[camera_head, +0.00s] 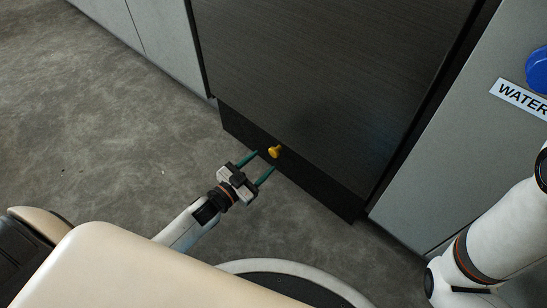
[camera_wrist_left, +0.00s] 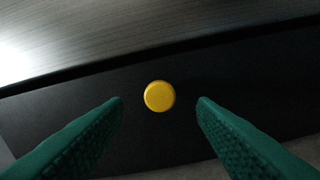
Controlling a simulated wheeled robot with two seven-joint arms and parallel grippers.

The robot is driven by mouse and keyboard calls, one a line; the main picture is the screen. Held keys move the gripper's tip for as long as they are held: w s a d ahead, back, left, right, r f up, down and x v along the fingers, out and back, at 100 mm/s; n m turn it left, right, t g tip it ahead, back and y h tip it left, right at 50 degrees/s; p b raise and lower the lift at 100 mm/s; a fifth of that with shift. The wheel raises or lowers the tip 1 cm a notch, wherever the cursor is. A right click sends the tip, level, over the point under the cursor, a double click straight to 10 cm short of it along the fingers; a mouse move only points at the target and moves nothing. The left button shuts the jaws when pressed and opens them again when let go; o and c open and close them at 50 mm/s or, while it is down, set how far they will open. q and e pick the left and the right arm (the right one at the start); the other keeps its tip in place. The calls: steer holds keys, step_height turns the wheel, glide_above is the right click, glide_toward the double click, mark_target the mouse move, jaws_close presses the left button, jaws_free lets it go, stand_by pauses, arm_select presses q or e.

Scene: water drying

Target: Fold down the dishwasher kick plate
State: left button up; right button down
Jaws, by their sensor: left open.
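The dishwasher kick plate (camera_head: 320,184) is a dark strip at the foot of the dark dishwasher door (camera_head: 335,80). It stands upright below the door. A yellow knob (camera_head: 274,152) sticks out from it. My left gripper (camera_head: 262,167) is open, its green fingers pointing at the plate with the knob just ahead of the gap between them. In the left wrist view the yellow knob (camera_wrist_left: 159,96) lies between the two open fingers (camera_wrist_left: 160,108), touching neither. The black kick plate (camera_wrist_left: 80,105) fills the band behind it. My right gripper is not in view.
A grey cabinet (camera_head: 455,140) with a "WATER" label (camera_head: 522,98) and a blue round part (camera_head: 538,70) stands right of the dishwasher. Pale cabinets (camera_head: 160,40) stand to the left. The grey floor (camera_head: 110,130) at left is clear. My right arm shows at lower right.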

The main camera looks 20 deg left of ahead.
mark_target(272, 154)
arm_select(q)
steer(key=b+x, duration=0.2)
steer(key=x, duration=0.2)
steer(key=shift+w+d+f, duration=0.1)
steer(key=shift+w+f, duration=0.05)
steer(key=shift+w, duration=0.05)
steer(key=shift+w+d, duration=0.15)
steer(key=shift+w, duration=0.45)
jaws_close()
